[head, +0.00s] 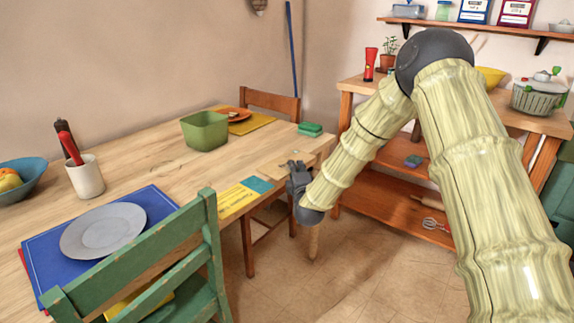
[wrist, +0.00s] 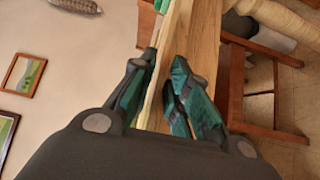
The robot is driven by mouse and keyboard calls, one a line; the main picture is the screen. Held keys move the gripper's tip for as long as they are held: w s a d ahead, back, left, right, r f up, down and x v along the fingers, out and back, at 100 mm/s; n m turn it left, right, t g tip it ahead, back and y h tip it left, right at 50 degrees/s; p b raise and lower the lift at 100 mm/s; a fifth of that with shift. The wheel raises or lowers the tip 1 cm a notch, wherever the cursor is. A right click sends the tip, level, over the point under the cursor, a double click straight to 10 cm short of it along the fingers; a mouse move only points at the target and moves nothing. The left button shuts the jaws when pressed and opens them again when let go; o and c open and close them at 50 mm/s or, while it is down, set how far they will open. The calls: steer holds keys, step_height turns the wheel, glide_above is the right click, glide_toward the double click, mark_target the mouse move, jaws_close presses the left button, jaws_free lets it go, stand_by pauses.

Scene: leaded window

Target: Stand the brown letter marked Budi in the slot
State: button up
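My gripper (head: 293,166) is at the near right edge of the wooden table, close to its corner. In the wrist view my gripper (wrist: 166,60) has its two green-padded fingers apart, with a pale strip and wooden surface seen between them. I cannot tell whether that strip is the table's edge or a letter. A yellow paper with dark print (head: 237,198) lies at the table's near edge, beside a teal piece (head: 258,184). A tan patch by my gripper is too small to identify. No Budi marking is readable, and I cannot make out the slot.
The table (head: 160,165) carries a green square bin (head: 205,131), a grey plate (head: 103,231), a white cup (head: 86,178) and green sponges (head: 310,129). A green chair (head: 150,265) stands in front. A shelf unit (head: 375,198) is at the right.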

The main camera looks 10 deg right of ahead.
steer(key=shift+c, duration=0.4)
jaws_close()
steer(key=shift+r, duration=0.1)
